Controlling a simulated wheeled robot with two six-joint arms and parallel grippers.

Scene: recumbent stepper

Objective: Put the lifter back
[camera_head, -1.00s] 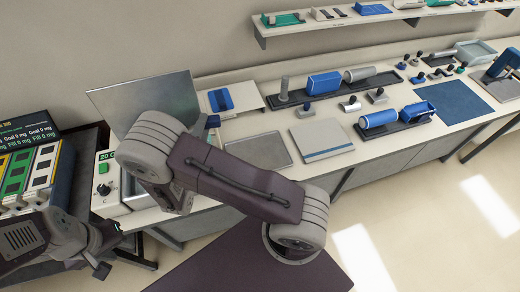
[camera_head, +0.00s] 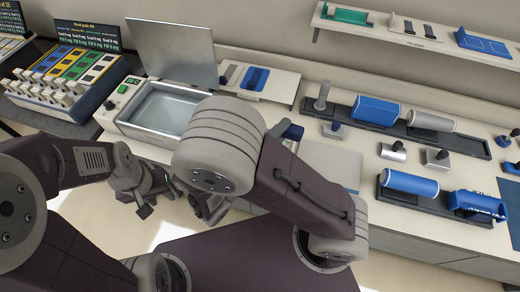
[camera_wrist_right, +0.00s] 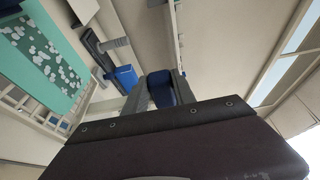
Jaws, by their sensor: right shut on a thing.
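The lifter shows as a dark blue piece (camera_wrist_right: 160,92) between the two grey fingers of my right gripper (camera_wrist_right: 161,82) in the right wrist view. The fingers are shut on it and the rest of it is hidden.
A flat pad (camera_head: 330,163) is partly behind my right arm.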

